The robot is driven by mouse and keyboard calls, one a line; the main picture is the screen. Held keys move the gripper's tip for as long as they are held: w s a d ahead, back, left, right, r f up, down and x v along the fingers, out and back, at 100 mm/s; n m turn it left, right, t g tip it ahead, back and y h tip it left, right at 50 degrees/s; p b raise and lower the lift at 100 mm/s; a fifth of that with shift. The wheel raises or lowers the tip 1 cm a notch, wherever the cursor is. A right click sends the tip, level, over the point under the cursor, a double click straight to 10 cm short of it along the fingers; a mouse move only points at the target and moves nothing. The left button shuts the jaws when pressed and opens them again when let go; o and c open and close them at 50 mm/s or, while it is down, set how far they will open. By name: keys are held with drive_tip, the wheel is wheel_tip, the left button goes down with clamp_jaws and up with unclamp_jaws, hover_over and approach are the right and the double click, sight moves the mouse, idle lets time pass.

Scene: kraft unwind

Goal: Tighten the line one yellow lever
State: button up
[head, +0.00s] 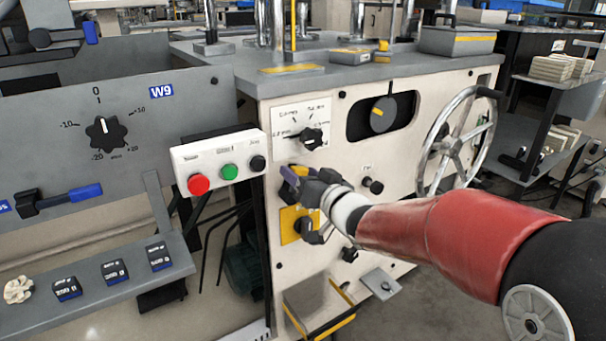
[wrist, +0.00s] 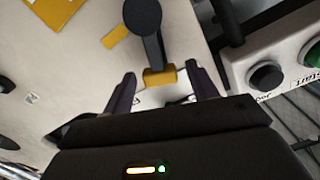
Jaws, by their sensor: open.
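A black lever with a yellow end (wrist: 160,76) shows in the wrist view, hanging from a round black hub on the cream panel. My gripper (wrist: 162,82) is open, with one dark finger on each side of the yellow end. A gap shows between the lever and each finger, so it is not clamped. In the head view my gripper (head: 293,180) is at the cream machine face, just above a yellow plate (head: 290,224). There the gripper mostly hides the lever. I cannot read a line number on it.
A button box (head: 222,163) with red, green and black buttons sits left of my gripper; it also shows at the right of the wrist view (wrist: 285,68). A black selector knob (head: 312,138) is above, and a spoked handwheel (head: 456,142) is to the right.

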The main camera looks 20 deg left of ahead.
drive_tip(key=shift+w+a, duration=0.1)
clamp_jaws()
idle(0.4)
